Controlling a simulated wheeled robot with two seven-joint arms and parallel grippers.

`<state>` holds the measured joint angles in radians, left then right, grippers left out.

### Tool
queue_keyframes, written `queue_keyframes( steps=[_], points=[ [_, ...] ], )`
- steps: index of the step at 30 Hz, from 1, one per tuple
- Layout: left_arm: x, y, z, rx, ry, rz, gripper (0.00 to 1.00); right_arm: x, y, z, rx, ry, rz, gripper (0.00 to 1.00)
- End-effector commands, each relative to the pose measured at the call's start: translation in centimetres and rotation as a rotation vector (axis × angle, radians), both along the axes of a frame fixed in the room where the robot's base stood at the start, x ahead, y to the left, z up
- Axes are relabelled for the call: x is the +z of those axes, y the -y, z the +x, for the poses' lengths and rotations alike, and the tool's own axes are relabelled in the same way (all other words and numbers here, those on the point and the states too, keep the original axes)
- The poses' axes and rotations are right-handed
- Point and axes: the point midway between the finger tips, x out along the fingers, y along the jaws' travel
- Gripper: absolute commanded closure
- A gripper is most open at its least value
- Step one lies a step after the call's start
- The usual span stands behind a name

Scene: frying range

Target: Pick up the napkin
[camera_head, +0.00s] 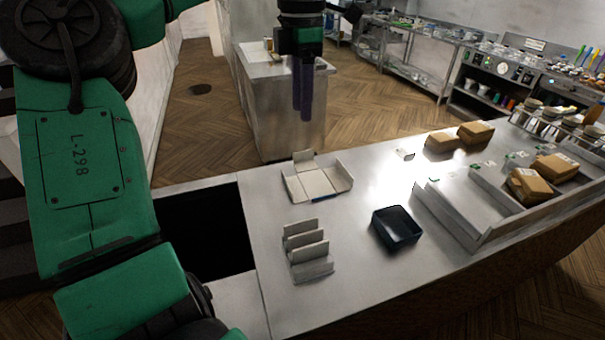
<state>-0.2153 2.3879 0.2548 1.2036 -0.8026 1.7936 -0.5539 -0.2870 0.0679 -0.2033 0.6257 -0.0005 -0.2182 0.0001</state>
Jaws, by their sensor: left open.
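No napkin can be made out for sure. Flat pale pieces (317,182) lie in a shallow open metal tray (345,183) on the steel counter, and I cannot tell whether they are napkins. A small white item (403,154) lies farther right on the counter, also too small to identify. My left gripper (301,112) hangs with its dark purple fingers pointing down, in front of the far steel unit in the picture, above and beyond the tray. It is open, with nothing visible between the fingers. My right gripper is not in view.
A metal rack with upright dividers (309,250) and a dark square bin (397,226) stand on the counter (360,290). Brown boxes (530,185) sit at the right by a raised metal tray (455,217). A dark opening (205,235) lies left of the counter.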

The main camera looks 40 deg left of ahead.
Motion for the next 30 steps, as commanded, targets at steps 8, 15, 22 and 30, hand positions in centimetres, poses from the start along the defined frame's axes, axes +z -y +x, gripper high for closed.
queue_keyframes(
  steps=[8,15,22,30],
  points=[
    [-6.1,0.1,-0.1,-0.001,0.001,0.0,0.56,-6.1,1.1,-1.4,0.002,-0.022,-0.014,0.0],
    [-12.4,0.1,-0.1,0.0,0.0,-0.001,0.56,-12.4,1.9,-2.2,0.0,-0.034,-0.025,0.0],
    [-18.6,0.2,-0.2,-0.001,0.002,-0.001,0.56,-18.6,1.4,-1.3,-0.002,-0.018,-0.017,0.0],
    [-22.1,0.2,-0.3,-0.003,-0.002,-0.004,0.56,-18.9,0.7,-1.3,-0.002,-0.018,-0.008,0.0]
  ],
)
